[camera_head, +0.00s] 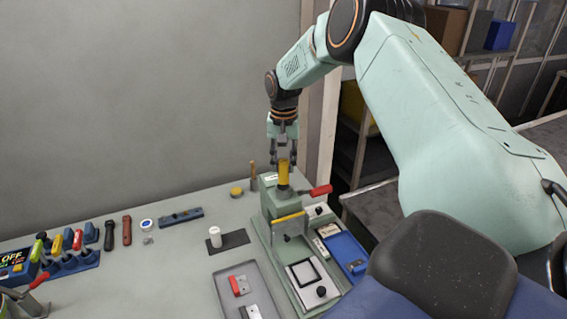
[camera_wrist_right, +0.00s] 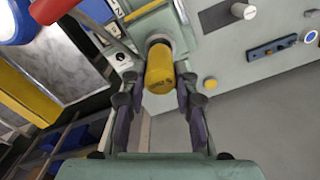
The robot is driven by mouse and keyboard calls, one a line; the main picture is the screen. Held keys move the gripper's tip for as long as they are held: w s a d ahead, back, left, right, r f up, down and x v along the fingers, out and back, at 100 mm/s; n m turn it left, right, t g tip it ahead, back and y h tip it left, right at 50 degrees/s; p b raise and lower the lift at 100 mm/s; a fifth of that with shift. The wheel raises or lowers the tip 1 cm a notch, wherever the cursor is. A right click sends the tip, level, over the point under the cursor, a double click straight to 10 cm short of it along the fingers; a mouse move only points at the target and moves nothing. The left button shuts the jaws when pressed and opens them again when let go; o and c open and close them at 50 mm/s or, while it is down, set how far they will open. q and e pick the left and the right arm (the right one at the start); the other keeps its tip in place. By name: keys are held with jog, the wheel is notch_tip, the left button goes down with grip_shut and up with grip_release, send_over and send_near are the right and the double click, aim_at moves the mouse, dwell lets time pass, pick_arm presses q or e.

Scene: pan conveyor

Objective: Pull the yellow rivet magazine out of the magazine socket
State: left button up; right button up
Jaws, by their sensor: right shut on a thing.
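The yellow rivet magazine (camera_head: 284,175) is an upright yellow cylinder on top of the green press-like fixture (camera_head: 268,190). In the right wrist view the magazine (camera_wrist_right: 160,75) points toward the camera, and its far end meets the pale round magazine socket (camera_wrist_right: 158,40). How deep it sits in the socket cannot be told. My right gripper (camera_head: 283,160) comes down from above, shut on the magazine's upper part. In the wrist view its two fingers (camera_wrist_right: 157,92) lie on either side of the magazine. My left gripper is not in view.
A red handle (camera_head: 321,191) sticks out to the right of the socket. A yellow bar (camera_head: 288,219) crosses the fixture's front. A blue tray (camera_head: 345,250) lies to the right, and a grey tray (camera_head: 222,287) in front.

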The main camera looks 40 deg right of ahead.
notch_tip(320, 180, up, 3)
jog(key=shift+f, duration=0.2)
jog(key=shift+r, duration=2.3)
jog(key=shift+f, duration=0.1)
